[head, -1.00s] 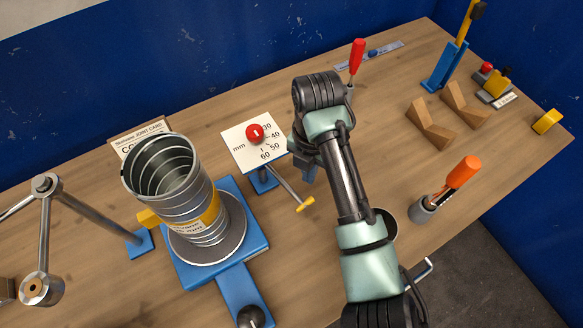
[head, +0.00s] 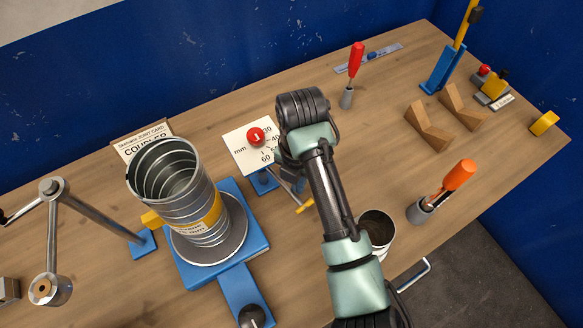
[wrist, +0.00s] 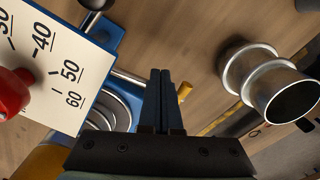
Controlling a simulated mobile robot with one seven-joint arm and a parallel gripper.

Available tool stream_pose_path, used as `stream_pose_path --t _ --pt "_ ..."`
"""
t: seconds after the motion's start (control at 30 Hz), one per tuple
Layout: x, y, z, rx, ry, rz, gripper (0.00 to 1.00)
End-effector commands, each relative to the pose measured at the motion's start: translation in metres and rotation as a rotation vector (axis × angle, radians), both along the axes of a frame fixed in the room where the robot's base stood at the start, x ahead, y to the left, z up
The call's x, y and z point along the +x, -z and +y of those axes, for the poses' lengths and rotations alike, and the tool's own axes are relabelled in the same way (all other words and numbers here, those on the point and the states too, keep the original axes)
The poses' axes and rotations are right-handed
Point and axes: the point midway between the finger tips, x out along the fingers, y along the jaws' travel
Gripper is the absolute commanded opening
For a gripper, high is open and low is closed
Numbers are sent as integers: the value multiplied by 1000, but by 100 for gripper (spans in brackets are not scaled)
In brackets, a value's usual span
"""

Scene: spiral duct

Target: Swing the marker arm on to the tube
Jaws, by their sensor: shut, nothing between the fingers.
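The tube, a ribbed silver spiral duct (head: 182,200) with a yellow label band, stands upright on a round plate over a blue base. A thin rod with a yellow tip (head: 305,206) sticks out from the blue stand below the dial card; it may be the marker arm, and it lies apart from the tube. The yellow tip also shows in the wrist view (wrist: 184,91), just right of my fingers. My gripper (wrist: 160,74) is shut and empty. In the head view my arm reaches beside the dial card and largely hides the fingers.
The dial card (head: 250,147) with a red knob is close to my gripper. A jointed metal arm (head: 92,215) on a blue foot stands left of the tube. A silver cup (head: 376,230), an orange-handled tool (head: 458,177) and wooden blocks (head: 428,126) lie to the right.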

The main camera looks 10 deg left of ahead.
Motion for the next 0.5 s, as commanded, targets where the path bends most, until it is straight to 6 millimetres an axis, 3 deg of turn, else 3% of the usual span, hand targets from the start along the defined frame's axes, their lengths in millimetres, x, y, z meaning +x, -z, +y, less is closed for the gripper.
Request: stream_pose_path --t 0.5 --pt "-16 -1 15 2 0 1 0"
